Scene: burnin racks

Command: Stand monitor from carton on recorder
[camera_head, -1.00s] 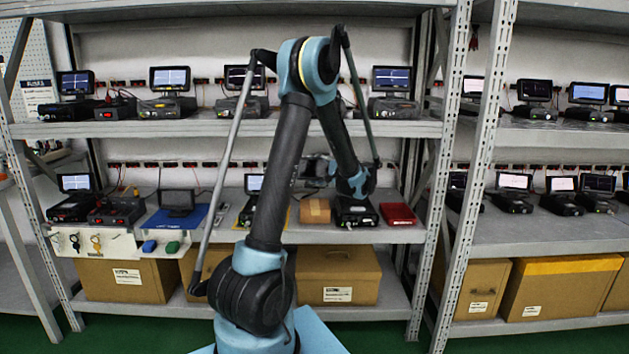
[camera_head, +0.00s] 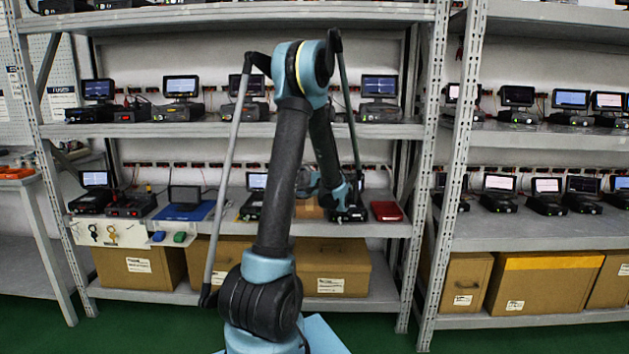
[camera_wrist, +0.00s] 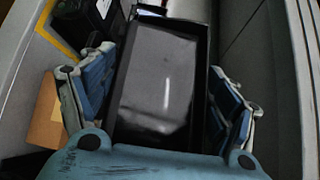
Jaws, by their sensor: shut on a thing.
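My gripper (camera_wrist: 160,98) is shut on a dark monitor (camera_wrist: 155,85), its blue pads on the monitor's two sides in the wrist view. The monitor's blank screen faces the wrist camera. In the head view, my forearm and wrist partly hide the gripper over the lower shelf, and the monitor is hard to make out there. A black recorder (camera_head: 348,215) without a visible screen sits on that shelf below my wrist. A small brown carton (camera_head: 308,209) stands left of it, partly behind my arm. I cannot tell from here whether the monitor touches anything.
A red box (camera_head: 386,211) lies right of the recorder. A recorder with a monitor (camera_head: 257,181) stands left of the carton. A blue mat (camera_head: 196,212) bears another dark screen. The upper shelf (camera_head: 290,130) runs above, and a metal upright (camera_head: 425,190) stands at the right.

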